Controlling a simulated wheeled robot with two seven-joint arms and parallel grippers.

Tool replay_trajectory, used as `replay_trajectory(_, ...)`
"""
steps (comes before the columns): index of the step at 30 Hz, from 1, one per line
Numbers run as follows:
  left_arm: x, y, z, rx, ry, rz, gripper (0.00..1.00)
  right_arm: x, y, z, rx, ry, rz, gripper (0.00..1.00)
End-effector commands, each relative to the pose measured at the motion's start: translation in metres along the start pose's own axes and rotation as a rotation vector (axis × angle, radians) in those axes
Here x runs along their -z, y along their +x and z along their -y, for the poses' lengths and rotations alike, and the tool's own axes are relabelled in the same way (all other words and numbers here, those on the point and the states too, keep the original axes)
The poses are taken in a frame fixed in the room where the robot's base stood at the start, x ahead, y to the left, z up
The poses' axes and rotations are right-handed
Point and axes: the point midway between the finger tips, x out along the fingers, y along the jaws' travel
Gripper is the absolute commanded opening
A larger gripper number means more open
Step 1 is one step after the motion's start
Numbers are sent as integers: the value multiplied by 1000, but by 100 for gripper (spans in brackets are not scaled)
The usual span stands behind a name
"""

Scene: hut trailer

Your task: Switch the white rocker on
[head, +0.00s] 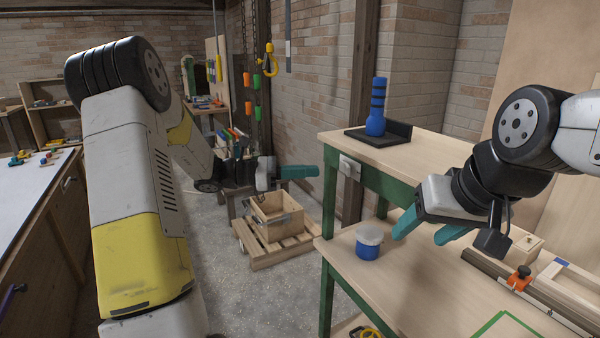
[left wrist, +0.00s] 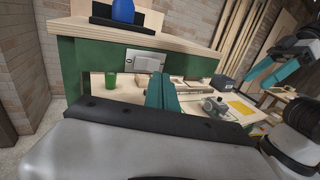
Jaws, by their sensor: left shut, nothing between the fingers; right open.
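A pale switch plate with the white rocker (head: 348,167) is mounted on the green frame at the near left end of the workbench, just under its raised top. The plate also shows in the left wrist view (left wrist: 145,61), upper middle; its rocker position is too small to tell. My left gripper (head: 316,171) is shut and empty, its teal fingers pointing right toward the plate, with a gap visible in the head view. In the left wrist view its fingers (left wrist: 161,78) reach up to the plate's lower right. My right gripper (head: 418,238) is open and empty over the lower bench shelf.
A blue bottle (head: 377,110) in a black stand is on the raised top above the plate. A wooden crate (head: 277,216) on a pallet is on the floor behind.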

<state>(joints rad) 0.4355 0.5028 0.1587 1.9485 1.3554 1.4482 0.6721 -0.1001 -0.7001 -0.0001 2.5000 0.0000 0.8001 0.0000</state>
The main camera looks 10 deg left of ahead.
Motion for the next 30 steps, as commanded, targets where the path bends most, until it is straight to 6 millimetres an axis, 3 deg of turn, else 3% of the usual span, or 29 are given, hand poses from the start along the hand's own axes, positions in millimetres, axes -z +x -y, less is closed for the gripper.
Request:
replay_trajectory(3, 0, 26, 1, 3, 0, -1, 0, 0, 0, 0, 0, 0, 0, 59)
replay_trajectory(10, 0, 60, 0, 1, 0, -1, 0, 0, 0, 0, 0, 0, 0, 59)
replay_trajectory(26, 0, 72, 0, -2, 0, 0, 0, 0, 0, 0, 0, 0, 0, 59)
replay_trajectory(30, -1, 91, 5, -21, 2, 3, 0, 0, 0, 0, 0, 0, 0, 59)
